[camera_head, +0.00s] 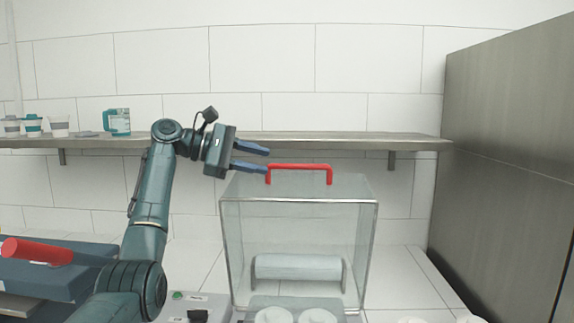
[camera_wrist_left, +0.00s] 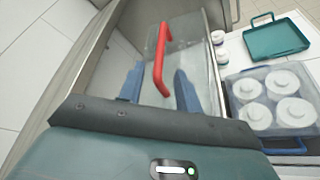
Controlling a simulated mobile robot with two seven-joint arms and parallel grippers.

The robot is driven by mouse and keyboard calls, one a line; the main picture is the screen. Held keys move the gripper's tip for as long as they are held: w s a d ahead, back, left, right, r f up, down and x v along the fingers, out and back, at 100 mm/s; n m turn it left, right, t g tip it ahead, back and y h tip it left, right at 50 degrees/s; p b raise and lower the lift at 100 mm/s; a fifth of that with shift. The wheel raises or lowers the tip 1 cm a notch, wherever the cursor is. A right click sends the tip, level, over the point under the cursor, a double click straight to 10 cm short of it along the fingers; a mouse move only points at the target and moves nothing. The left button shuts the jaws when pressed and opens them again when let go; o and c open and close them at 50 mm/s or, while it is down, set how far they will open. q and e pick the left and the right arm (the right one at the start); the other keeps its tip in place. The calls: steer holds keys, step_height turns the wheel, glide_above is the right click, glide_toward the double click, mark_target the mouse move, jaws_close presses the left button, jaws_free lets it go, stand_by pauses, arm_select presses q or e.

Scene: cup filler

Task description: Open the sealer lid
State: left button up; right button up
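The sealer lid (camera_head: 299,235) is a clear box with metal edges, standing upright in the head view. A red bar handle (camera_head: 300,167) is on its top. My left gripper (camera_head: 267,160) is open at the left end of the handle, its blue fingers pointing right. In the left wrist view the red handle (camera_wrist_left: 159,62) runs lengthwise, its near end between the open fingertips (camera_wrist_left: 160,82). The fingers do not appear shut on it. My right gripper is out of view.
A wall shelf (camera_head: 330,141) runs behind the lid, with cups (camera_head: 59,125) and a teal jug (camera_head: 117,122) at left. A steel cabinet (camera_head: 510,160) stands at right. A red-handled blue machine (camera_head: 38,252) is at lower left. The wrist view shows a teal tray (camera_wrist_left: 277,54).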

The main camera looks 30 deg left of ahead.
mark_target(278, 165)
arm_select(q)
steer(key=p+x, duration=0.1)
steer(key=x, duration=0.6)
steer(key=shift+w+d+f, duration=0.1)
steer(key=shift+w+f, duration=0.05)
steer(key=shift+w, duration=0.05)
steer(key=shift+c, duration=0.3)
jaws_close()
